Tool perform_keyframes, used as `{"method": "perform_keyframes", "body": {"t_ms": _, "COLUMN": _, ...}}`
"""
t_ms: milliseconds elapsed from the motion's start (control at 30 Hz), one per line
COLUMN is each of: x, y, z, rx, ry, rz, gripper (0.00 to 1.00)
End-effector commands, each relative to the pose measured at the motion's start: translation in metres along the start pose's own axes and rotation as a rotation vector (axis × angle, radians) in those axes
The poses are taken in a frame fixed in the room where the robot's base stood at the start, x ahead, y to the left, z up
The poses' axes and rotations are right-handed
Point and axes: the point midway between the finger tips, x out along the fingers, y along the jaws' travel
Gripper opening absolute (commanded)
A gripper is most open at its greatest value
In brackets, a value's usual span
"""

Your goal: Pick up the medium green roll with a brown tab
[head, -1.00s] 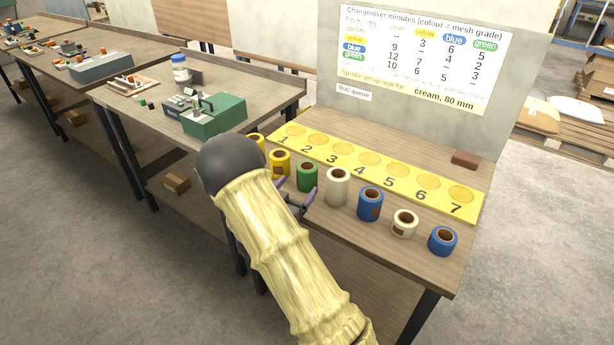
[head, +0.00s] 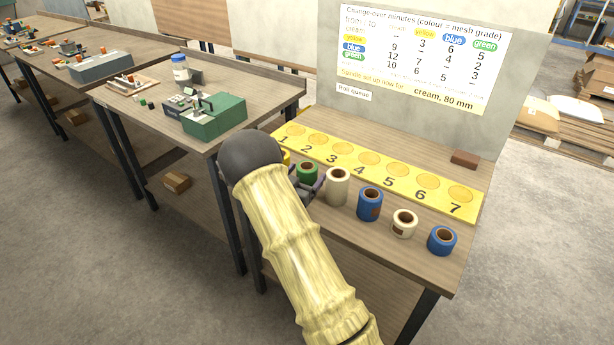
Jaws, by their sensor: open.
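The green roll (head: 307,170) stands upright on the bench, between a mostly hidden yellow roll (head: 286,157) and a tall cream roll (head: 337,186). Its top and brown core show; its lower part is hidden by my gripper and arm. My gripper (head: 308,186) is open around the green roll, with one finger showing on its right side, between it and the cream roll. The other finger is mostly hidden behind my arm. I cannot tell whether the fingers touch the roll.
A blue roll (head: 369,204), a short cream roll (head: 404,223) and another blue roll (head: 442,241) stand to the right. Behind the rolls lies a yellow board (head: 431,202) with numbered circles. A brown block (head: 465,159) lies at the back right.

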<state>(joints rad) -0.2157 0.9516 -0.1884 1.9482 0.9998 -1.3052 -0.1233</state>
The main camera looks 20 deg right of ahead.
Motion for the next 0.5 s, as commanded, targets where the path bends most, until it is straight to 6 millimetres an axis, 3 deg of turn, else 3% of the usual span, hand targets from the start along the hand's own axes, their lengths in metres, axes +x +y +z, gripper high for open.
{"method": "perform_keyframes", "body": {"t_ms": 400, "x": -0.0007, "y": 0.0, "z": 0.0001, "rx": 0.0, "ry": 0.0, "rz": 0.0, "gripper": 0.83}}
{"method": "perform_keyframes", "body": {"t_ms": 500, "x": -0.0007, "y": -0.0001, "z": 0.0001, "rx": 0.0, "ry": 0.0, "rz": 0.0, "gripper": 0.65}}
